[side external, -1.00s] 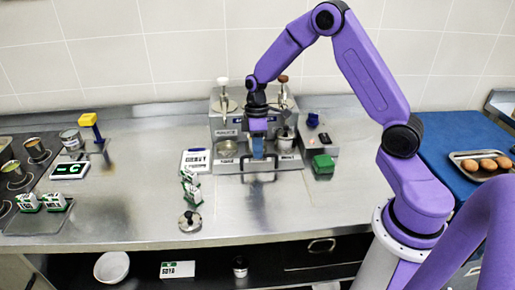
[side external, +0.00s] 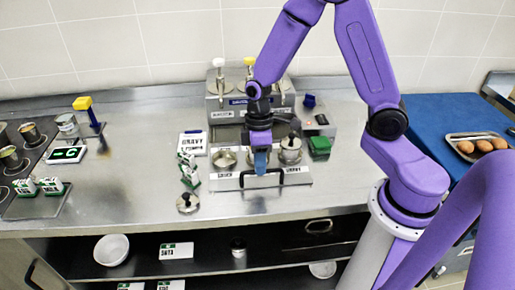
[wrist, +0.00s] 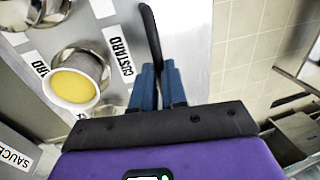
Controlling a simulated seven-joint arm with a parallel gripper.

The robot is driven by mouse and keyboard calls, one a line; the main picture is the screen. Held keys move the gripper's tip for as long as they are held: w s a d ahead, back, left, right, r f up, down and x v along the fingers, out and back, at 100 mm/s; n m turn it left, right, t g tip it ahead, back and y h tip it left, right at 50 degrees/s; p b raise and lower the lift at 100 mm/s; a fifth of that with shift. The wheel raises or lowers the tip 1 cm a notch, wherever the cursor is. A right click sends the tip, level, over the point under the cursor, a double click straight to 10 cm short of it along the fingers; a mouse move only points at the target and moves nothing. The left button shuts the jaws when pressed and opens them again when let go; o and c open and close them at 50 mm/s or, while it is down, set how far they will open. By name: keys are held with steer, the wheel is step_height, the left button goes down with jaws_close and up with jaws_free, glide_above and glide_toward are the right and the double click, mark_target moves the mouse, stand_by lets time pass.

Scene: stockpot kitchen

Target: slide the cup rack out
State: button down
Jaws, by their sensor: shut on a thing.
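The cup rack (side external: 298,179) is a metal tray with a black bar handle (side external: 246,184) on its front. It stands out in front of the steel warmer unit and carries metal cups, one at the left (side external: 224,160) and one at the right (side external: 290,150). My gripper (side external: 261,163) is shut on the handle from above. In the wrist view, the blue fingertips (wrist: 157,88) close around the dark handle bar (wrist: 150,32). A cup of yellow custard (wrist: 74,86) sits beside a CUSTARD label there. My gripper hides the middle of the rack in the side view.
The warmer unit (side external: 225,104) stands behind the rack against the wall. A green block (side external: 319,146) sits at the right. The counter front edge is close.

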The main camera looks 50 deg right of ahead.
steer(key=shift+s+a, duration=1.1)
steer(key=c, duration=1.2)
jaws_free()
steer(key=shift+o, duration=0.2)
step_height(320, 180, up, 17)
steer(key=w+d, duration=0.2)
steer(key=shift+w+d, duration=0.2)
steer(key=shift+r, duration=0.1)
